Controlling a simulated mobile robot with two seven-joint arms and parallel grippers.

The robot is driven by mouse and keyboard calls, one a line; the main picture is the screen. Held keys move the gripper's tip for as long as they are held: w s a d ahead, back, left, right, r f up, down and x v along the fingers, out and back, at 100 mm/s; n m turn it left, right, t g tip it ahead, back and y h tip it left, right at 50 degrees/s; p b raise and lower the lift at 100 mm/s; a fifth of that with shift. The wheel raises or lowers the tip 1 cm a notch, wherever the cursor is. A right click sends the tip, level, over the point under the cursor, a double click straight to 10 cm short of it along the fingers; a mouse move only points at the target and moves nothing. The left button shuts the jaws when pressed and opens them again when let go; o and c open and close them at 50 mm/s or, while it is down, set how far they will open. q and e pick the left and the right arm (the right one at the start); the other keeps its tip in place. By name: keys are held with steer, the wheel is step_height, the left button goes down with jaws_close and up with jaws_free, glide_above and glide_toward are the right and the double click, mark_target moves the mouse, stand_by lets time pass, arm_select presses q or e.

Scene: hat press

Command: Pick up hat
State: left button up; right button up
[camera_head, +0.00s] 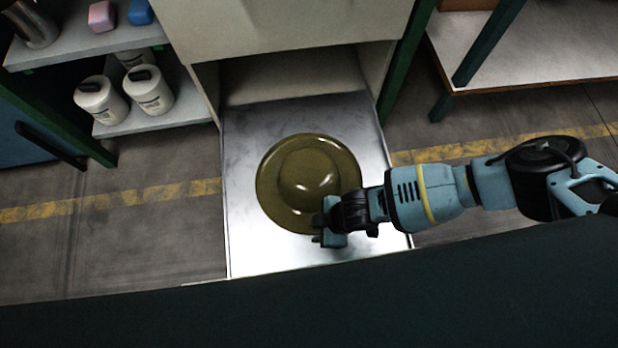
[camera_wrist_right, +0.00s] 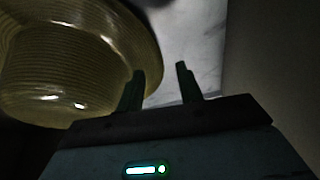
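A shiny olive-gold hat (camera_head: 308,178) with a round brim lies on a flat metal plate (camera_head: 245,250), crown up. In the right wrist view the hat (camera_wrist_right: 70,65) fills the upper left, its brim edge beside the left finger. My right gripper (camera_head: 320,230) is at the lower right edge of the brim in the head view. I cannot tell whether a finger touches the brim. My left gripper is not in view.
A beige press housing (camera_head: 270,28) rises behind the plate. Shelves at left hold white canisters (camera_head: 98,100), a pink block (camera_head: 101,16) and a blue block (camera_head: 140,12). A green-legged table (camera_head: 520,50) stands at right. A dark surface (camera_head: 300,310) spans the front.

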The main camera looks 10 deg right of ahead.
mark_target(309, 232)
steer(key=b+x, duration=0.2)
steer(key=x, duration=0.2)
steer(key=shift+a+f+b, duration=0.15)
steer(key=shift+b, duration=0.15)
steer(key=shift+w+a+f, duration=0.15)
steer(key=shift+a+f, duration=0.05)
steer(key=shift+f, duration=0.1)
steer(key=shift+c, duration=0.2)
steer(key=c, duration=0.7)
jaws_close()
